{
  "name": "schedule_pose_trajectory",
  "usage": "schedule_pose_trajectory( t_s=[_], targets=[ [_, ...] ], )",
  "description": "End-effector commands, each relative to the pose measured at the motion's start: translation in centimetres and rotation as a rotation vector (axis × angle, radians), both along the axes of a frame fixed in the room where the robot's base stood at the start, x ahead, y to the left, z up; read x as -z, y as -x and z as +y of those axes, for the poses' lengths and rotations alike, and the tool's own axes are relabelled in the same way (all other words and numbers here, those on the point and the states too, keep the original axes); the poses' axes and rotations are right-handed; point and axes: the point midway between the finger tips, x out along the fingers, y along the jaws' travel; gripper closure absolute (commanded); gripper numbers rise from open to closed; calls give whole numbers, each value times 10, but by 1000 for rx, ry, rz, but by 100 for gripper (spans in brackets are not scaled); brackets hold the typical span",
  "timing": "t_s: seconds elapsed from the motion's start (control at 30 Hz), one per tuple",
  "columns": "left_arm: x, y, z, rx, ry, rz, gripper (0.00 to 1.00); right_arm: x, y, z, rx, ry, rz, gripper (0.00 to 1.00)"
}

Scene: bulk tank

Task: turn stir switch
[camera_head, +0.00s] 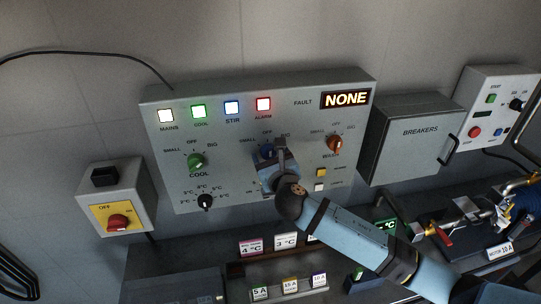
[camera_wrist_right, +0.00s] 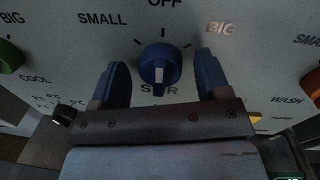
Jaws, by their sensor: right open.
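The blue stir knob (camera_wrist_right: 160,65) sits on the grey control panel (camera_head: 225,120), under the labels SMALL, OFF and BIG. A white mark shows on the knob's lower part in the right wrist view, towards the STIR label. My right gripper (camera_wrist_right: 161,82) is open, with one dark blue finger on each side of the knob. Gaps show between the fingers and the knob. In the head view my right gripper (camera_head: 274,158) is in front of the panel and covers most of the knob. My left gripper is not in view.
A green cool knob (camera_head: 196,160) is left of the stir knob, and an orange wash knob (camera_head: 334,145) is right. A black temperature dial (camera_head: 205,201) is below. The breakers box (camera_head: 415,135) stands right of the panel. The fault display (camera_head: 346,98) reads NONE.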

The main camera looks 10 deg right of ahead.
Motion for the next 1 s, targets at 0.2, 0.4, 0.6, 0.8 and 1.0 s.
schedule_pose_trajectory(
  t_s=[0.2,0.4,0.6,0.8,1.0],
  targets=[
    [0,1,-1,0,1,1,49,0,0,0,0,0,0,62],
    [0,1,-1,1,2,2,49,0,0,0,0,-1,0,79],
    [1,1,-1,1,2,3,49,0,1,0,0,-33,0,79],
    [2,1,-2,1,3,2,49,1,0,0,0,-137,1,79],
    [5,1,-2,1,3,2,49,1,0,-1,1,-302,-1,79]
  ],
)
